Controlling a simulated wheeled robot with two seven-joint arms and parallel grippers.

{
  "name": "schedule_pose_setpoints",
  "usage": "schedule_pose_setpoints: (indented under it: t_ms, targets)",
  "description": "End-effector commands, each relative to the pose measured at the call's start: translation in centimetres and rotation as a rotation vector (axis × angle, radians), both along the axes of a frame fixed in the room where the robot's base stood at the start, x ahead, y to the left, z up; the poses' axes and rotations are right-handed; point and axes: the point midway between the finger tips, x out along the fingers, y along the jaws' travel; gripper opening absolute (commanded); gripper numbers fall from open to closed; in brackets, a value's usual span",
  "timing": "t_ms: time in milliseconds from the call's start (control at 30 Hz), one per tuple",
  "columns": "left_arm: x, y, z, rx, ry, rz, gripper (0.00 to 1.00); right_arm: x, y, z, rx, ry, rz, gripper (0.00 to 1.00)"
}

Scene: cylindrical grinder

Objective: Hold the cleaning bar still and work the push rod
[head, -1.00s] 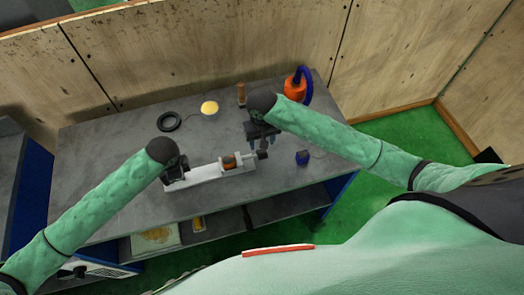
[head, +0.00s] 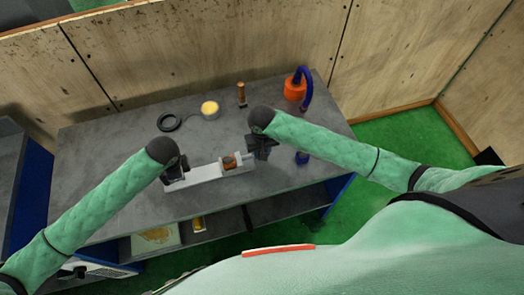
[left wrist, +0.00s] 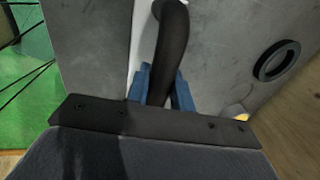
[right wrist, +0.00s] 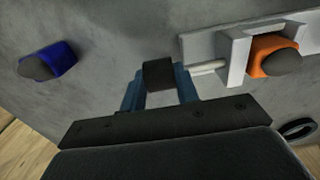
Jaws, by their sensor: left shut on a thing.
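The cleaning bar (head: 207,172), a long pale fixture, lies on the grey bench with a copper-orange piece (head: 229,163) in its right part. My left gripper (head: 175,172) is at its left end. In the left wrist view this gripper (left wrist: 162,74) is shut on a black curved handle (left wrist: 170,42). The push rod (right wrist: 208,66) sticks out of the bar's end in the right wrist view, with a dark knob (right wrist: 158,75) at its tip. In the head view, my right gripper (head: 262,150) hides the knob.
A blue piece (head: 302,158) with a dark tip lies right of my right gripper. Behind stand an orange container with a blue hose (head: 295,86), a brown upright piece (head: 241,94), a yellow-topped dish (head: 209,108) and a black ring (head: 169,122). The bench's front left is clear.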

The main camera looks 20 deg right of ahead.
Motion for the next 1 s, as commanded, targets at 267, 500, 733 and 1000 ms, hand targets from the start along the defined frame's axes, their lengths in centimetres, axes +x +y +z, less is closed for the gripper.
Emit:
schedule_pose_setpoints:
  t_ms: [267,500,733,1000]
  targets:
    - [0.0,0.0,0.0,0.000,0.000,0.000,0.00,0.0,0.0,0.0,0.000,0.000,0.000,0.00]
    - [0.0,0.0,0.0,0.000,0.000,0.000,0.00,0.0,2.2,0.0,0.003,0.000,0.002,0.00]
    - [0.0,0.0,0.0,-0.001,0.000,0.000,0.00,0.0,4.5,0.0,0.001,0.001,0.001,0.00]
    - [0.0,-0.2,0.0,-0.003,0.000,-0.002,0.00,-0.1,4.6,0.0,0.003,0.001,0.002,0.32]
